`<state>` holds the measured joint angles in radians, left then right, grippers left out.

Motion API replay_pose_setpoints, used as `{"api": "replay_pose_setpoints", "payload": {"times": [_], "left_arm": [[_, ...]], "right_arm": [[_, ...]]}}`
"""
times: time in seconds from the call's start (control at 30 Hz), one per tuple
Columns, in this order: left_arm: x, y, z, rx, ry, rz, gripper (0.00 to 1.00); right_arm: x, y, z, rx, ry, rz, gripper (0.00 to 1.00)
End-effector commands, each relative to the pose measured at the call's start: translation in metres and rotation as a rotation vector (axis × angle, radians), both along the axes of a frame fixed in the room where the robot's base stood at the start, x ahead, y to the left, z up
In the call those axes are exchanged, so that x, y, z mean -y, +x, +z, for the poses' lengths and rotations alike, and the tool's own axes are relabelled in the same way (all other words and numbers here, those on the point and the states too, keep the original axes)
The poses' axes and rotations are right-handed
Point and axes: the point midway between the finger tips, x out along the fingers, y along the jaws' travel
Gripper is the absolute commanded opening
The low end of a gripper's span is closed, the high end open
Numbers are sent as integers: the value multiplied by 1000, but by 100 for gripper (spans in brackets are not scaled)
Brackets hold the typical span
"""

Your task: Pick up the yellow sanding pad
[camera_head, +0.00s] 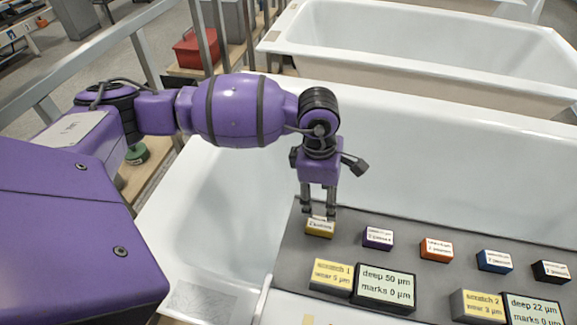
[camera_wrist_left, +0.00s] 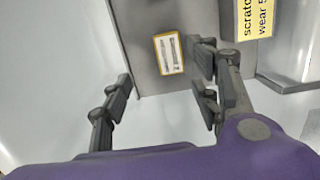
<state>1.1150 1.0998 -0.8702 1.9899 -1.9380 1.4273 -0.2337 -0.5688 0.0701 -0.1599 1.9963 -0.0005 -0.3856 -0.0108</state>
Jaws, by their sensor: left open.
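In the left wrist view the pad (camera_wrist_left: 169,53) shows ahead of the open left gripper (camera_wrist_left: 163,85), nearer the right fingers than the left finger. Nothing is between the fingers. Whether a finger touches the pad cannot be told. My right gripper is not in view.
Purple (camera_head: 378,238), orange (camera_head: 436,250), blue (camera_head: 494,261) and black (camera_head: 551,272) blocks continue the row to the right. Yellow and dark readout boxes (camera_head: 385,287) stand in front. The white tub (camera_head: 220,190) lies behind and left of the board.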

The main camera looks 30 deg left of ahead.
Motion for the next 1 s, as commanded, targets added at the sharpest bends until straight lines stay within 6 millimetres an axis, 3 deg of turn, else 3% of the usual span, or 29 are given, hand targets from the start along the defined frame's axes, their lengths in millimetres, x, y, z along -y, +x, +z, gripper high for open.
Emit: {"api": "replay_pose_setpoints", "payload": {"times": [0.03,0.07,0.43,0.73,1.0], "left_arm": [[1,-3,-18,-15,-1,-1,56],[1,-3,-23,-19,-1,-1,56],[5,-4,-53,-20,-3,0,56],[10,-9,-93,-21,-3,-1,56],[11,-8,-101,-18,-1,-1,56]], "right_arm": [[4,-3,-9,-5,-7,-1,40],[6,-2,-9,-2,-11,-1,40],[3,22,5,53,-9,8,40],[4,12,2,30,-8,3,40],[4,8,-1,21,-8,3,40]]}}
